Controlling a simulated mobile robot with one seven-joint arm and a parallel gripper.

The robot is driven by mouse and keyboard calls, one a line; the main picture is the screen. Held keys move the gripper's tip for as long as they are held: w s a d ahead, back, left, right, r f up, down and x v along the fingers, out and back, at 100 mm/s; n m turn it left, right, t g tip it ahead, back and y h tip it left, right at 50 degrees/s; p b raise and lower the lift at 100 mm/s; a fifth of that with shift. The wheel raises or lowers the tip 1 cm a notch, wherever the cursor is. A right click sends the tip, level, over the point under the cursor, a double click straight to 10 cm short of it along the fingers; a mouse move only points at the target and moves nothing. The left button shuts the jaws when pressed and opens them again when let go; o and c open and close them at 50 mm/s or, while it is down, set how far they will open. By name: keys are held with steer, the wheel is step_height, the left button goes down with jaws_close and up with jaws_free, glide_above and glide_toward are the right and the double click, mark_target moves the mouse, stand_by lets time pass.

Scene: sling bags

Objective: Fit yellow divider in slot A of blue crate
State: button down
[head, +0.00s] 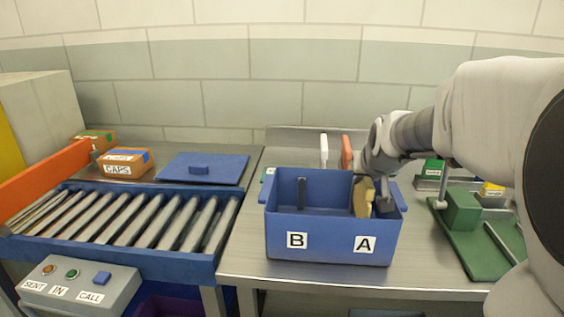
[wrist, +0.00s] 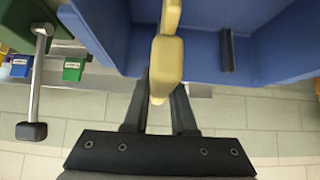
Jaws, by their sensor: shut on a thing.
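The blue crate (head: 330,236) stands on the metal bench, with label B on the left of its front face and label A on the right. The yellow divider (head: 361,198) is upright at the right part of the crate, above label A, its lower part hidden behind the front wall. My gripper (head: 374,190) is shut on it. In the wrist view the divider (wrist: 166,62) lies between my gripper's two dark fingers (wrist: 160,100), reaching into the crate (wrist: 205,50). I cannot tell whether the divider sits in the slot.
A roller conveyor (head: 130,220) with a control box (head: 80,285) is at left. A blue lid (head: 200,168) and a CAPS carton (head: 124,163) lie behind it. A green fixture (head: 470,225) stands right of the crate. White and orange upright pieces (head: 346,150) stand behind the crate.

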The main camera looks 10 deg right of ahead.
steer(key=shift+f+b, duration=1.85)
steer(key=shift+f, duration=0.45)
steer(key=c, duration=0.6)
jaws_free()
steer(key=shift+r, duration=0.1)
steer(key=shift+c, duration=0.2)
